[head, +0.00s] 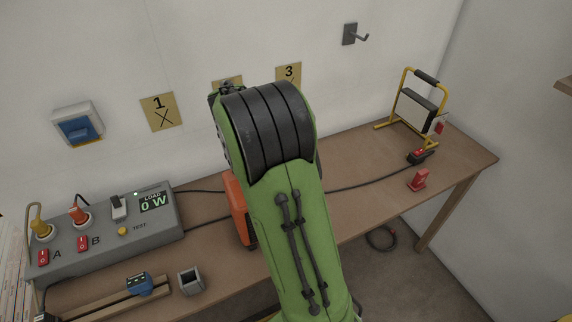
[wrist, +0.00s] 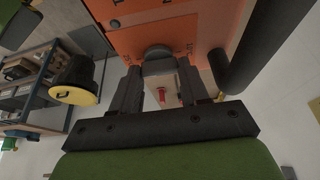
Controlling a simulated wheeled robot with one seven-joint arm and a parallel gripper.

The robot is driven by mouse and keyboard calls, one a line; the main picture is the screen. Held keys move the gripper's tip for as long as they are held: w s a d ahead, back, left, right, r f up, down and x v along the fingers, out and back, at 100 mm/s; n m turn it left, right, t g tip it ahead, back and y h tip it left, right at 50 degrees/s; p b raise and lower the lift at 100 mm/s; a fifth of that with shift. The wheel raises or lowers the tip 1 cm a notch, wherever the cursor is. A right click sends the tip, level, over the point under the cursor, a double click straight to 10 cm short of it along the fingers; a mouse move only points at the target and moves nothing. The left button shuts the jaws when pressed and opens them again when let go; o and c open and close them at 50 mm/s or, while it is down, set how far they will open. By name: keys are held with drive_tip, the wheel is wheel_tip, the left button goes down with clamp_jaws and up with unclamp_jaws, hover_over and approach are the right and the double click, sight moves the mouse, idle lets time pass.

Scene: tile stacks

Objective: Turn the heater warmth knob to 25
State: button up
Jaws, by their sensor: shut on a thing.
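The orange heater (head: 237,205) stands on the workbench in the head view, mostly hidden behind my green arm. In the wrist view its orange front panel (wrist: 190,30) fills the top. A dark round knob (wrist: 157,55) sits on that panel, between the tips of my gripper (wrist: 159,68). My gripper is shut on the knob. My gripper is hidden in the head view.
A grey power panel (head: 120,232) with switches and a display reading 0 W is at the left of the bench (head: 350,175). A yellow-framed lamp (head: 413,104) and a red block (head: 418,179) are at the right. Cables run along the bench. A dark tube (wrist: 240,60) passes right of my gripper.

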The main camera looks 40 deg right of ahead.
idle(0.3)
drive_tip(key=o, duration=1.1)
drive_tip(key=shift+c, duration=0.2)
drive_tip(key=shift+w+r, duration=0.1)
drive_tip(key=p+v, duration=0.6)
drive_tip(key=v, duration=0.9)
drive_tip(key=shift+a+r, duration=0.2)
